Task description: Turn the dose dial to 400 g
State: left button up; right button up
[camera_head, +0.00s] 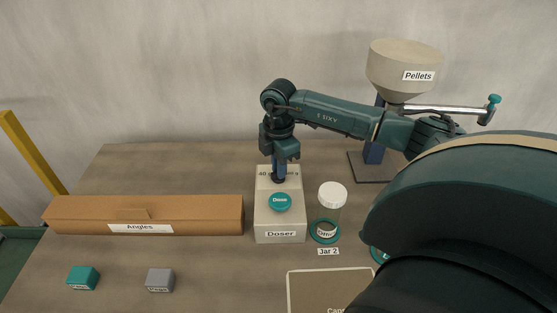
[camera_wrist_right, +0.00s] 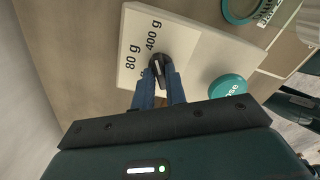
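The doser (camera_head: 268,218) is a pale box on the table with a teal Dose button (camera_head: 280,201). Its dose dial (camera_wrist_right: 158,63) is a small dark knob near the far end, beside printed marks; 80 g and 400 g are readable in the right wrist view, and another mark is partly covered. My right gripper (camera_head: 279,177) points down onto the dial. In the right wrist view its two blue fingers (camera_wrist_right: 159,77) stand on either side of the knob's grip and appear closed on it. The exact setting is hard to read. My left gripper is not visible.
A brown Angles box (camera_head: 190,215) lies left. A teal block (camera_head: 83,278) and grey block (camera_head: 160,280) sit in front. The Pellets hopper (camera_head: 395,65) stands behind right.

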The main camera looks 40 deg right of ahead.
jog(key=o, duration=0.4)
jog(key=shift+r, duration=0.1)
notch_tip(320, 180, up, 13)
dwell(0.4)
jog(key=shift+a, duration=0.1)
dwell(0.3)
